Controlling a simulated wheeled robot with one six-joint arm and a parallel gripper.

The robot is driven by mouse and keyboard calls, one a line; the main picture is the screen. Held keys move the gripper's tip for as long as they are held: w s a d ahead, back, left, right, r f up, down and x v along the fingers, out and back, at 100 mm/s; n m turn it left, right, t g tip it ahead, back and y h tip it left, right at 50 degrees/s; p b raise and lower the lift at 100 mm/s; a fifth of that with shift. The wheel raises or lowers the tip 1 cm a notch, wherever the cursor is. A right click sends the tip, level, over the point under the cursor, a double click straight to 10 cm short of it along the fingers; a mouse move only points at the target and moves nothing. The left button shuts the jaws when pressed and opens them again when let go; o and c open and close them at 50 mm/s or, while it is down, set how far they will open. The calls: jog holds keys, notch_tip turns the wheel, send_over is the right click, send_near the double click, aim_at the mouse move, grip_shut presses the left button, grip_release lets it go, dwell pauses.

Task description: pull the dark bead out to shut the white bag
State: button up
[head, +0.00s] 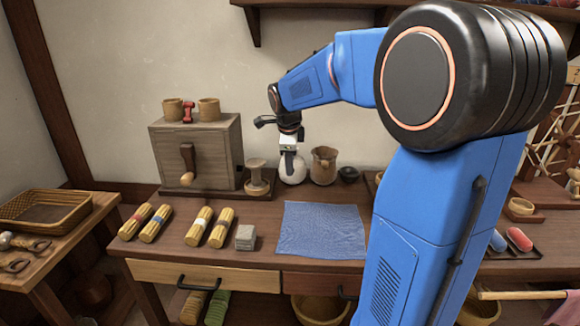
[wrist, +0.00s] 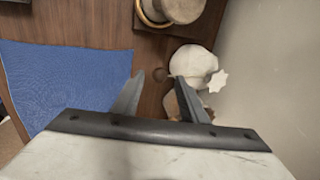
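The white bag (wrist: 193,62) stands on the dark wood near the wall, with a pale star-shaped piece (wrist: 217,81) at its wall side. In the head view the bag (head: 296,174) is partly hidden behind my gripper (head: 289,172). In the wrist view a small, round, dark brown spot, probably the dark bead (wrist: 160,75), shows between my fingertips (wrist: 159,77), on the cloth side of the bag. I cannot make out its cord. My fingers are apart and touch nothing I can make out; the right one overlaps the bag's edge in view.
A wooden spool-shaped stand (head: 257,178) is left of the bag. A brown jug (head: 324,165) and a small dark bowl (head: 348,174) stand right of it. A blue cloth (head: 321,230) lies flat in front. Several straw bundles (head: 197,227) lie at the left.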

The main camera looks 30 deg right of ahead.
jog(key=v, duration=1.5)
jog(key=shift+s+f, duration=0.1)
jog(key=s+a+f+n, duration=0.3)
jog(key=s+f+n, duration=0.3)
jog(key=s+n, duration=0.2)
jog(key=s+a+f+n+y, duration=0.1)
jog(key=s+a+f+n, duration=0.3)
jog(key=s, duration=0.7)
jog(key=s+a+f+n+t+y, duration=0.1)
jog(key=s+a+f+n, duration=0.3)
jog(key=s+f+n, duration=0.5)
jog(key=s+n, duration=0.1)
jog(key=n, duration=0.2)
jog(key=shift+n, duration=0.3)
